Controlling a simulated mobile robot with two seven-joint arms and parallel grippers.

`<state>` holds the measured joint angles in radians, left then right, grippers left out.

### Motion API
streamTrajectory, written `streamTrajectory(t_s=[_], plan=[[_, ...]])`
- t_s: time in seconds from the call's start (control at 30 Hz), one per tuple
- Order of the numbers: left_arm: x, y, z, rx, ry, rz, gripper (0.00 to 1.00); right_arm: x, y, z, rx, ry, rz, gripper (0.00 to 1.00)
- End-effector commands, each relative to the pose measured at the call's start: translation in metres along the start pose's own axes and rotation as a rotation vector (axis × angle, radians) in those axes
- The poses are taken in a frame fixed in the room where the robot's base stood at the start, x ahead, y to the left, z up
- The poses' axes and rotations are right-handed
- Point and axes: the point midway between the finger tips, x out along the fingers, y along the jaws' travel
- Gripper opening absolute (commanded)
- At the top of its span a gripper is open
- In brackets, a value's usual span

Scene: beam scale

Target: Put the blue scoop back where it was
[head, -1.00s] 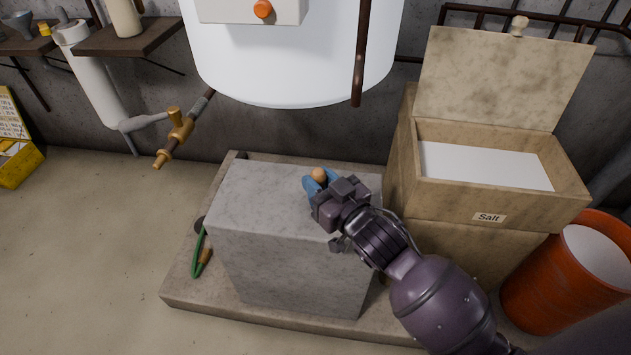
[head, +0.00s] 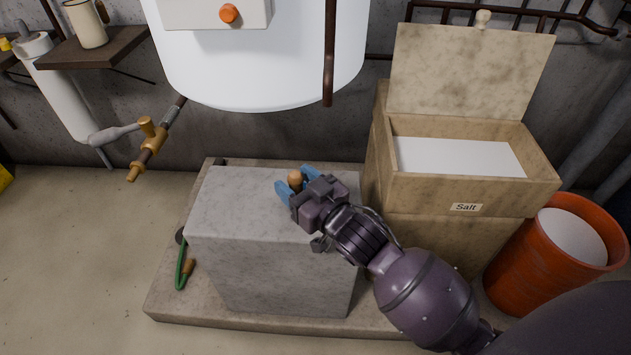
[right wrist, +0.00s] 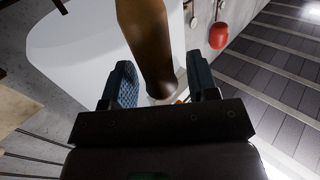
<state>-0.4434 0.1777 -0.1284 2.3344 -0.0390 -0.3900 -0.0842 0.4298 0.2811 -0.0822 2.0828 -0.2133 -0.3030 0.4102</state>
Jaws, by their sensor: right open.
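My right gripper (head: 297,182) is over the top of the grey stone block (head: 235,205), with its two blue fingers spread apart. A rounded wooden end (head: 295,178), apparently a handle, shows between the fingers. In the right wrist view a brown wooden handle (right wrist: 148,45) runs down between the open fingers of the right gripper (right wrist: 160,88), with gaps at its sides. I cannot make out a blue scoop body apart from the blue fingers; it may be hidden by the gripper. My left gripper is out of view.
An open wooden salt box (head: 470,190) stands right of the block, with an orange bucket (head: 535,255) beside it. A white tank (head: 260,60) hangs above and behind. The block's left top is clear.

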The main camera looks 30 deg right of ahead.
Motion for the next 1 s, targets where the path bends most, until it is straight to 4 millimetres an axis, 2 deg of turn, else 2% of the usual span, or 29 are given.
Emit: streamTrajectory(t_s=[0.27,0.7,1.0], plan=[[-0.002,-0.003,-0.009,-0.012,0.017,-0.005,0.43,-0.036,0.0,-0.002,0.001,0.0,0.002,0.54],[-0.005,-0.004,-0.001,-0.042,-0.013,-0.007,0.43,-0.1,0.0,-0.001,0.0,-0.001,0.001,0.54],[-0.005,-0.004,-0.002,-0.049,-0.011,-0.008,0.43,-0.118,0.0,0.0,0.0,-0.001,0.001,0.54]])
